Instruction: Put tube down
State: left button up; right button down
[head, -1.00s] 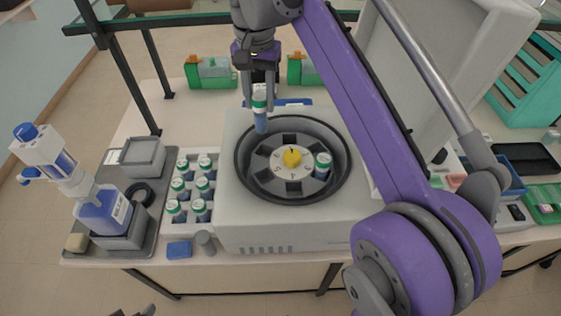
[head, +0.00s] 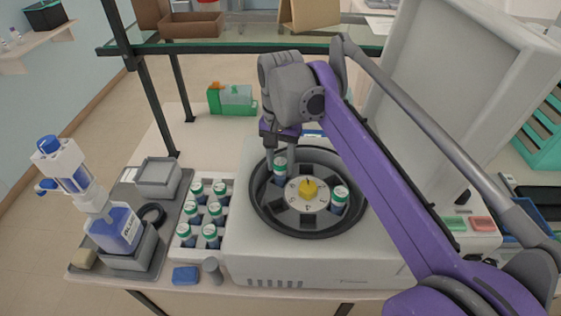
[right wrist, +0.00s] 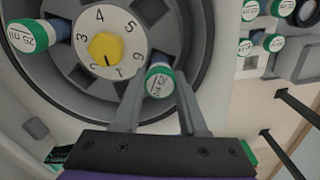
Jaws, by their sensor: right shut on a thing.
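My right gripper (head: 281,160) is shut on a tube (head: 280,173) with a green and white cap and blue body. It holds the tube at the upper left part of the centrifuge rotor (head: 307,204), over or in a slot; I cannot tell how deep the tube sits. In the right wrist view the fingers (right wrist: 158,98) flank the tube's cap (right wrist: 158,82), near numbers 1 and 6 on the rotor. A second tube (head: 339,198) sits in a slot at the rotor's right side. My left gripper is not in view.
The grey centrifuge (head: 255,262) has its lid (head: 440,90) raised at the right. A white rack (head: 229,203) with several capped tubes stands to its left. A dispenser bottle (head: 113,230) stands on a grey tray further left. A blue block (head: 186,276) lies in front.

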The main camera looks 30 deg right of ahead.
jog(key=shift+f, duration=0.45)
jog(key=shift+c, duration=2.3)
grip_release()
jog(key=shift+r, duration=0.1)
jog(key=shift+r, duration=0.3)
notch_tip(320, 180, up, 12)
jog(key=p, duration=0.1)
jog(key=shift+p, duration=0.3)
